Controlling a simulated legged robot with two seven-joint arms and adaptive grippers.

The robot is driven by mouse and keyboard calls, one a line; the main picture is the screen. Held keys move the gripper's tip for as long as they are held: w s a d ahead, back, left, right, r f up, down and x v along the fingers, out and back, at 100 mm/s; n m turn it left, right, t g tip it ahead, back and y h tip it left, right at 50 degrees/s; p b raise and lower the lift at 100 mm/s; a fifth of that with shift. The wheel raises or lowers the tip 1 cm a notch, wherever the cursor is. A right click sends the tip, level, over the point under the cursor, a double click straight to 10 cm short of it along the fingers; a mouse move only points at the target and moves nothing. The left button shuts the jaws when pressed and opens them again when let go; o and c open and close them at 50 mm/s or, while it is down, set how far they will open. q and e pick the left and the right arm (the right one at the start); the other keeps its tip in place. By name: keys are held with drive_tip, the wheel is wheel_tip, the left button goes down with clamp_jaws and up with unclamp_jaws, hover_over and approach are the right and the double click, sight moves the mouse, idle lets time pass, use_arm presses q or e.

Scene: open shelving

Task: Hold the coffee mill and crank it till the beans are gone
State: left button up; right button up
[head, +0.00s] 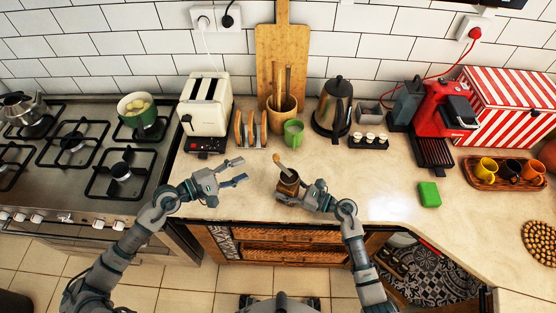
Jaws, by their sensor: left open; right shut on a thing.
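The coffee mill (288,184) is a small brown body with a crank arm and a pale wooden knob (278,160) rising from its top toward the upper left. It is at the counter's front edge. My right gripper (299,190) is shut on the mill body from its right side. My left gripper (238,172) is open and empty, left of the mill, with its fingers pointing right and apart from the crank knob. The inside of the mill and any beans are too small to make out.
A toaster (206,107) is at the left, a kettle (333,108) at the back right. The counter (375,185) right of my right gripper is clear up to a green sponge (429,194).

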use_arm(q)
drive_tip(key=w+d+r+n+g, duration=0.1)
drive_tip(key=d+r+n+g, duration=0.2)
drive_tip(key=d, duration=0.4)
drive_tip(key=n+g+y, duration=0.3)
drive_tip(key=n+y, duration=0.8)
drive_tip(key=n, duration=0.1)
approach(276, 155)
drive_tip(key=x, duration=1)
drive_tip(key=shift+f, duration=0.15)
drive_tip(key=shift+w, duration=0.1)
clamp_jaws()
